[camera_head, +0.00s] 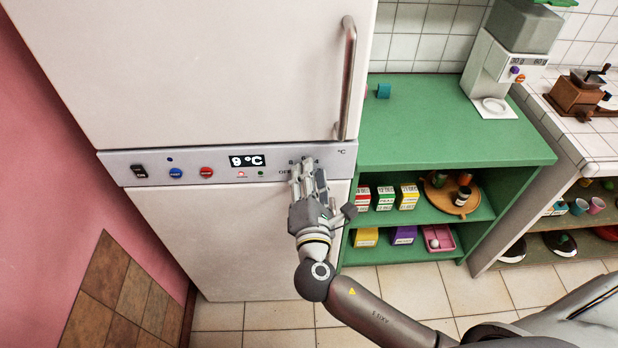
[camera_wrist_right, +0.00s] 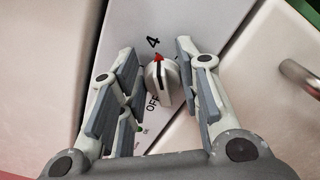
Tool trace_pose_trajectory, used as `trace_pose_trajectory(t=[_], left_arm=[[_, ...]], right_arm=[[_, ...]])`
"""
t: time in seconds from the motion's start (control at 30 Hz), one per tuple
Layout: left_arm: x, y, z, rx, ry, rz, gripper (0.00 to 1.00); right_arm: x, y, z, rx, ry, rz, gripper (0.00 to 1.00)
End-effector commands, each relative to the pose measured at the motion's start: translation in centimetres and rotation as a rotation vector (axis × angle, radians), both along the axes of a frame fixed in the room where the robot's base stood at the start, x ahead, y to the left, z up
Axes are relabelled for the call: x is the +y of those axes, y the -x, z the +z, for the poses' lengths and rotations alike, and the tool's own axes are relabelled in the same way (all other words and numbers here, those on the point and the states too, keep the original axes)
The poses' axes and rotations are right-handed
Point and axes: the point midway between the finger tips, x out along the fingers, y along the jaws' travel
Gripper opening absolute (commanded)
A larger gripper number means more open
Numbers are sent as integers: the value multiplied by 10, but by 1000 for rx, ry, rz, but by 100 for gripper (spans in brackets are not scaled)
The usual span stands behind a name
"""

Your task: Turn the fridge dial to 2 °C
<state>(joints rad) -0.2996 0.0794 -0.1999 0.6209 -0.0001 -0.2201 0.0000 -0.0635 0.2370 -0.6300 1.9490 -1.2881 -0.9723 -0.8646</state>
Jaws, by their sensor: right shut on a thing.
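The fridge dial (camera_wrist_right: 163,90) is a pale round knob with a dark bar and a red pointer mark, seen in the right wrist view between the printed 4 and OFF. Its red mark lies close to the 4. In the head view my right gripper hides the dial. My right gripper (camera_head: 307,172) reaches up to the control panel (camera_head: 225,164) and is shut on the dial, with fingers on either side of it. The fridge display (camera_head: 247,161) reads 9 °C. My left gripper is not in view.
The panel also carries a black switch (camera_head: 139,171), a blue button (camera_head: 176,173) and a red button (camera_head: 206,172). A vertical door handle (camera_head: 347,80) stands out above. A green shelf (camera_head: 450,140) with boxes stands right of the fridge.

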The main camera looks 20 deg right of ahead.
Motion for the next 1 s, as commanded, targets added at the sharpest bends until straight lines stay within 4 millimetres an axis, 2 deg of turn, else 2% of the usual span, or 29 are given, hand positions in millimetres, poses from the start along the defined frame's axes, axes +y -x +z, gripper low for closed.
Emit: trace_pose_trajectory(t=[0.6, 1.0], left_arm=[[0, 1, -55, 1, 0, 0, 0], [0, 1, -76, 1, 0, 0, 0]], right_arm=[[-3, 1, -11, -138, -481, -4, 8], [-3, 1, -12, -207, -727, -4, 8]])
